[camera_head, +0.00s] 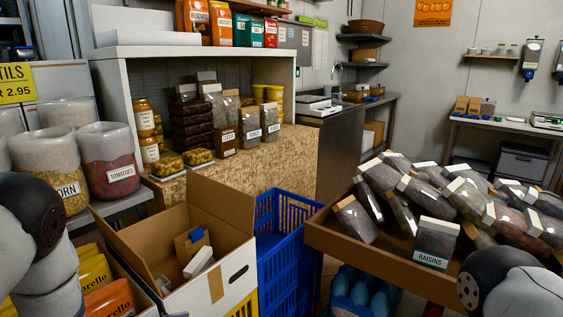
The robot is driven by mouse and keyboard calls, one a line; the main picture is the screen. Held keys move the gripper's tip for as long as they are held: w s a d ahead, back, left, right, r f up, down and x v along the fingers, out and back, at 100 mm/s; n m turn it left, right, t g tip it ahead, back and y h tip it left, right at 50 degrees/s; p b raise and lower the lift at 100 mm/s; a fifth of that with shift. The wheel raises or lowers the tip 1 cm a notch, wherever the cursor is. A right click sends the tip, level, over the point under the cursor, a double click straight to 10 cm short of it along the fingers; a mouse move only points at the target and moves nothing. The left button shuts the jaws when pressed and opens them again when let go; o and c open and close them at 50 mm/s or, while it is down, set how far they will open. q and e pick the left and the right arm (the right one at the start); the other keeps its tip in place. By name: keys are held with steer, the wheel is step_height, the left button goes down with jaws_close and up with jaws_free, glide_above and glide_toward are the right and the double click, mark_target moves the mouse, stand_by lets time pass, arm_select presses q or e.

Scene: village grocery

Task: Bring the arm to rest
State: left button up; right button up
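Part of my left arm (52,265) shows at the lower left edge, in front of the jars and yellow bags. Part of my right arm (515,285) shows at the lower right corner, in front of the tray of bagged goods. Only rounded grey and dark arm links are visible. Neither gripper is in the picture, so I cannot see their fingers or whether they hold anything.
An open cardboard box (232,264) with a few small packets stands at the lower middle. Blue crates (283,245) stand beside it. A brown tray (375,262) heaped with bags, one labelled RAISINS (435,241), is at right. Large jars (108,160) stand at left.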

arm_select(q)
steer(key=s+a+f+n+g+y, duration=0.3)
steer(key=s+f+n+y, duration=0.2)
steer(key=s+f, duration=0.7)
steer(key=s+a+n+g+y, duration=0.1)
steer(key=s+g, duration=0.3)
steer(key=s, duration=1)
steer(key=s+a+r+n+g+y, duration=0.1)
steer(key=s+g, duration=0.3)
steer(key=s, duration=0.9)
steer(key=shift+s+a+n+y, duration=0.4)
steer(key=shift+a+n+y, duration=0.1)
steer(key=shift+y, duration=0.3)
steer(key=shift+w, duration=0.1)
